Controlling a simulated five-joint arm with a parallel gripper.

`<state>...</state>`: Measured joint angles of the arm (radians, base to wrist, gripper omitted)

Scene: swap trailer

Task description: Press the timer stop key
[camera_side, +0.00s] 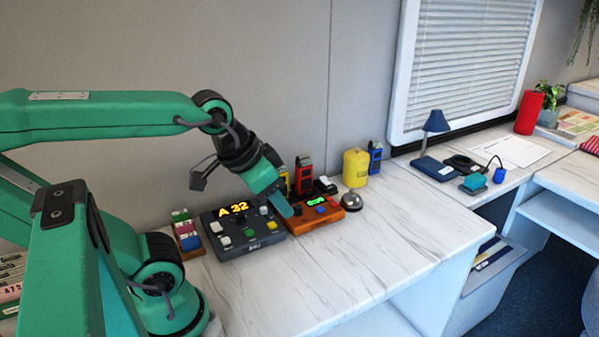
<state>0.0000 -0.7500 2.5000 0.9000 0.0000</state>
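An orange box (325,219) with a small green display and a few keys sits on the white marble-look counter; it looks like the timer, though its labels are too small to read. Left of it is a dark grey console (235,248) with an orange "A 32" display and several coloured keys. My gripper (283,208) points down over the gap between the two boxes, its tip near the orange box's left edge. It hides part of both boxes. I cannot tell whether the tip touches anything, and the finger gap is not visible.
A silver bell (351,201), a yellow canister (356,168) and red (304,176) and blue (375,158) handheld devices stand right of and behind the boxes. Small coloured blocks (185,232) stand left of the console. The counter's front (380,245) is clear.

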